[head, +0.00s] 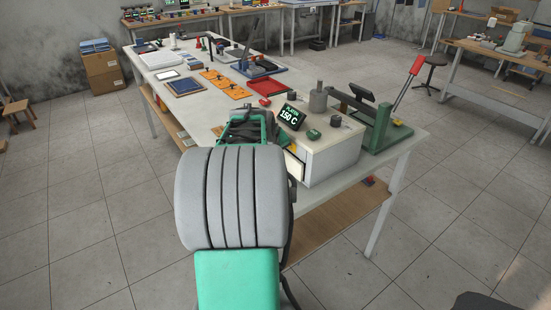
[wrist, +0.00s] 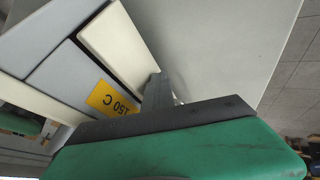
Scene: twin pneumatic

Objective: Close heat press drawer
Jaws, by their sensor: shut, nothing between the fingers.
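The heat press (head: 328,150) is a pale box at the near end of the workbench, with a dark display reading 150 C on top. A cream drawer front (head: 295,165) shows at its left side, partly hidden by my arm; how far it stands out is hard to tell. In the wrist view a cream panel (wrist: 117,48), seemingly the drawer front, lies beside a grey face with a yellow 150 C label (wrist: 112,98). My gripper (wrist: 160,92) is shut and empty, its tip close to the panel's lower end. Contact cannot be told. In the head view my arm hides the fingers.
The workbench (head: 196,128) runs back to the left with orange plates (head: 225,84) and a blue-framed panel (head: 185,87). A green lever press with a red handle (head: 416,66) stands right of the heat press.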

